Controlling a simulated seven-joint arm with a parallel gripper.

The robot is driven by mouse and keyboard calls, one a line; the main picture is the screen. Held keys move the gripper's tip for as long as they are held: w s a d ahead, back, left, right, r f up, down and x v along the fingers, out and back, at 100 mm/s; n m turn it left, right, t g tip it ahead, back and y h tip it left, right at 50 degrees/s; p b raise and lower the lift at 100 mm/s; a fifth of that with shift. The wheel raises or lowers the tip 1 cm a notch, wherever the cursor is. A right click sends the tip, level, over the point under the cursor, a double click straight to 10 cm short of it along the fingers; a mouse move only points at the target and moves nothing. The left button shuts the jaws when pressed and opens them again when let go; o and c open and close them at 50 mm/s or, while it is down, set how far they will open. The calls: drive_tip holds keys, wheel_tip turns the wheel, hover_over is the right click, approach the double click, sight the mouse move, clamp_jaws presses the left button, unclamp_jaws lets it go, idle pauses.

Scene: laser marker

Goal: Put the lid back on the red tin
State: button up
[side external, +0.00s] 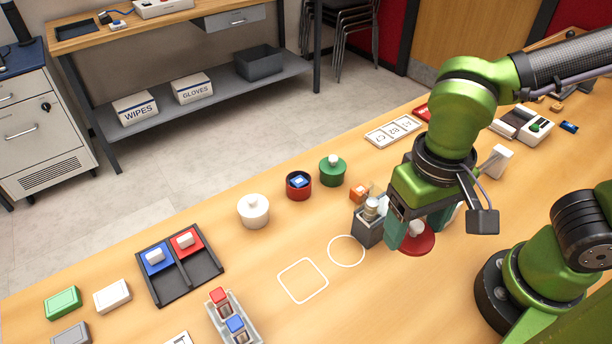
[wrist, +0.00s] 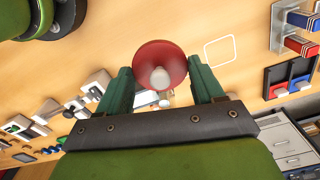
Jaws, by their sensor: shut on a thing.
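The red tin (side external: 292,192) stands open on the table in the side view, between a white tin and a green tin, with a blue block (side external: 298,181) inside. My gripper (side external: 419,232) is to the right of it, shut on the pale knob of the red lid (side external: 420,247). In the wrist view the red lid (wrist: 150,55) lies between the fingertips of my gripper (wrist: 163,80), its knob (wrist: 160,77) facing the camera. The fingers hide part of the lid in the side view. I cannot tell whether the lid touches the table.
A lidded white tin (side external: 254,212) and a lidded green tin (side external: 332,172) flank the red tin. A grey holder (side external: 368,233) with pale items stands just left of my gripper, near an orange block (side external: 359,193). Table around the white outlines (side external: 302,281) is clear.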

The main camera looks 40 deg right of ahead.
drive_tip(key=w, duration=2.9)
drive_tip(key=shift+w+d+f, duration=0.1)
drive_tip(key=shift+d+f, duration=0.1)
drive_tip(key=shift+f, duration=2.75)
drive_tip(key=shift+w+d+f, duration=0.1)
drive_tip(key=shift+d+f, duration=0.1)
drive_tip(key=shift+f, duration=2.7)
drive_tip(key=shift+f, duration=0.15)
drive_tip(key=o, duration=1.1)
drive_tip(key=shift+o, duration=0.2)
